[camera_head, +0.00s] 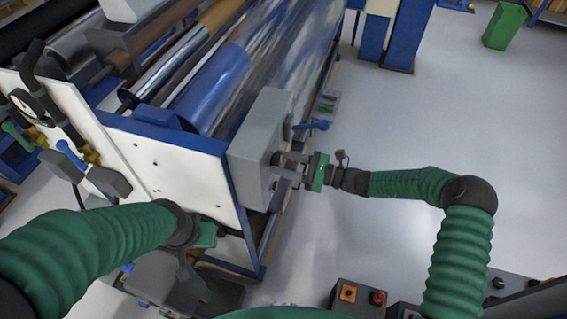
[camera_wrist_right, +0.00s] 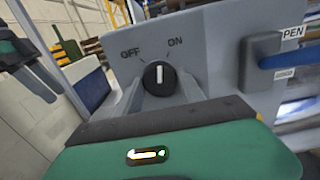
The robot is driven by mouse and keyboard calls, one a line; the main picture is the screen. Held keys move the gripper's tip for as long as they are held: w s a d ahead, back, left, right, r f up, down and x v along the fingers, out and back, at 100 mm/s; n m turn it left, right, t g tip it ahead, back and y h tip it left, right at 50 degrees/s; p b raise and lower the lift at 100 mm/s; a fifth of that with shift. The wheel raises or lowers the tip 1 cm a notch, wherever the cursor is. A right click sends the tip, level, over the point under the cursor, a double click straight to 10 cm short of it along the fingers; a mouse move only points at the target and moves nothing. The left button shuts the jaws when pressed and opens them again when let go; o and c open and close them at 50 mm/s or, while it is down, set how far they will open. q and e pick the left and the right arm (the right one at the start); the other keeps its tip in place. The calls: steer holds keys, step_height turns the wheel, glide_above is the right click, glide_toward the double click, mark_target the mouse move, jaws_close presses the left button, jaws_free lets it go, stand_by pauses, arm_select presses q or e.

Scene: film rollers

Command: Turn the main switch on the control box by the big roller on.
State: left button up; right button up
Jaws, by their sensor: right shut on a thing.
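The grey control box (camera_head: 262,142) is mounted at the end of the big roller machine. In the right wrist view its face (camera_wrist_right: 215,50) carries a round black main switch (camera_wrist_right: 159,78) with OFF at upper left and ON at upper right. The switch's white mark points about straight up, between the two labels. My right gripper (camera_head: 283,170) is at the box face, its fingers shut on the switch from both sides. The switch is hidden in the head view. My left gripper (camera_head: 190,262) hangs at lower left, away from the box; its finger opening is unclear.
A blue lever handle (camera_head: 312,125) sticks out from the box, and it also shows right of the switch in the right wrist view (camera_wrist_right: 289,56). A white machine panel (camera_head: 180,165) stands left of the box.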

steer(key=shift+w+r+m, duration=0.1)
steer(key=shift+r+m, duration=0.15)
steer(key=shift+m, duration=0.8)
steer(key=shift+w+r+m, duration=0.1)
steer(key=shift+r+m, duration=0.1)
steer(key=shift+m, duration=0.85)
steer(key=o, duration=1.1)
steer(key=shift+f, duration=0.1)
steer(key=shift+o, duration=1.3)
steer(key=shift+f, duration=0.2)
